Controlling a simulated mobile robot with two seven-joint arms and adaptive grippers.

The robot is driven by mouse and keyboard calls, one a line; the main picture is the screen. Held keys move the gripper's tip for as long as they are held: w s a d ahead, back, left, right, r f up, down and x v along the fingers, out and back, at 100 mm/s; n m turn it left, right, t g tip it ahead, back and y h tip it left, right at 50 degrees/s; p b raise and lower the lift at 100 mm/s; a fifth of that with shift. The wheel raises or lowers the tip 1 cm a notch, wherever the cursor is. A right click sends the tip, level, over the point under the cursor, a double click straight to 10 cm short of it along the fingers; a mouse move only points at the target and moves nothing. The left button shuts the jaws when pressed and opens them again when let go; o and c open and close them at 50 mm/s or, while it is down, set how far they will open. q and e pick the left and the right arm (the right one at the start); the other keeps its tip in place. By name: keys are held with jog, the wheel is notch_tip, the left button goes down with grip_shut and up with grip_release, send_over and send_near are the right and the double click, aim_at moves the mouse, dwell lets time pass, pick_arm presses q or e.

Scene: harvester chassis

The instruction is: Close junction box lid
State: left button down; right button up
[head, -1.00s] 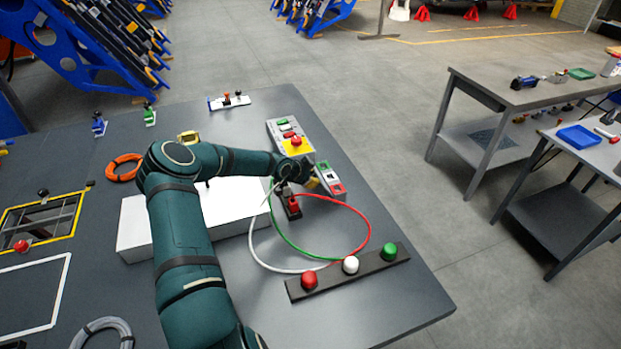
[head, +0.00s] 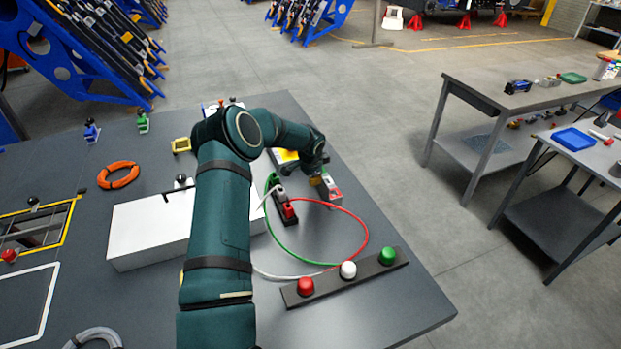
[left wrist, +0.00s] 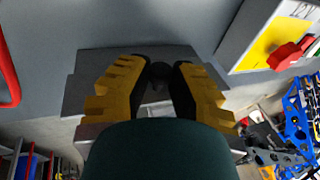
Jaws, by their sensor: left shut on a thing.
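My left gripper (head: 318,181) is over the right side of the table, against a small grey box with red and white on its face (head: 332,192). In the left wrist view, the yellow fingers (left wrist: 158,80) close on a small dark knob-like part (left wrist: 160,70), with a grey surface behind it. My arm hides part of the box's top. A white box (head: 150,232) lies to the left, partly behind my arm. I cannot tell which piece is the junction box lid or how far it is open. My right gripper is out of view.
A connector block (head: 286,208) with red, green and white cables sits beside the gripper. A dark bar (head: 330,286) carries red, white and green buttons in front. Table space right of the cables is clear.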

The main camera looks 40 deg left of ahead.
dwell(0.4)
pick_arm(q)
jog(key=c, duration=0.8)
grip_release()
jog(key=shift+f, duration=0.1)
jog(key=v, duration=1.2)
jog(key=shift+c, duration=0.2)
